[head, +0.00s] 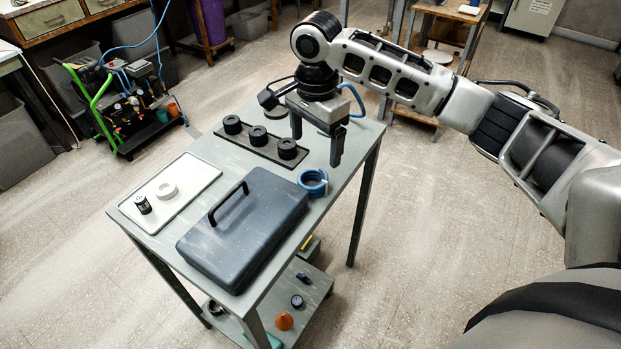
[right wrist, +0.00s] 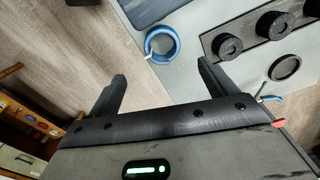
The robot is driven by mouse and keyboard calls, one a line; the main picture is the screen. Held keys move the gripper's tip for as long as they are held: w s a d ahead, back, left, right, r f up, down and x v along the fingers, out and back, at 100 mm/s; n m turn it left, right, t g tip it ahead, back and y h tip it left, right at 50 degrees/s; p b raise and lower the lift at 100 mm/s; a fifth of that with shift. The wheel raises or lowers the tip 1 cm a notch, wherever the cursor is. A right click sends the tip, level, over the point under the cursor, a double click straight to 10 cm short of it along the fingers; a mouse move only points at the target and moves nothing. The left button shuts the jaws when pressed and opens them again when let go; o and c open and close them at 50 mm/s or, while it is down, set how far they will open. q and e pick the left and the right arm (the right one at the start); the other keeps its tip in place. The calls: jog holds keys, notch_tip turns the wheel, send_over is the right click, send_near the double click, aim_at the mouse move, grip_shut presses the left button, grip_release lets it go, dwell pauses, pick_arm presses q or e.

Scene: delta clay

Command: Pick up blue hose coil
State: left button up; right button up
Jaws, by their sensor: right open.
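The blue hose coil (head: 313,182) lies on the grey table near its right edge, beside the dark toolbox. It also shows in the right wrist view (right wrist: 175,46), beyond the fingertips and roughly between them in direction. My right gripper (head: 316,148) is open and empty above the table, behind the coil and apart from it. In the right wrist view both fingers (right wrist: 157,82) are spread with nothing between them. My left gripper is not in view.
A dark toolbox (head: 240,232) with a raised handle stands left of the coil. A black strip (head: 240,146) with several black round pieces lies behind it. A white tray (head: 190,188) holds a white ring and a small black jar. A lower shelf (head: 318,287) carries small items.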

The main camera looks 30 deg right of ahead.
aim_at(311, 178)
notch_tip(311, 178, down, 5)
jog(key=shift+f, duration=0.15)
jog(key=shift+w+a+f, duration=0.1)
jog(key=shift+a+f, duration=0.15)
jog(key=shift+f, duration=1.15)
jog(key=shift+a+f, duration=0.2)
jog(key=shift+f, duration=1.15)
jog(key=c, duration=1)
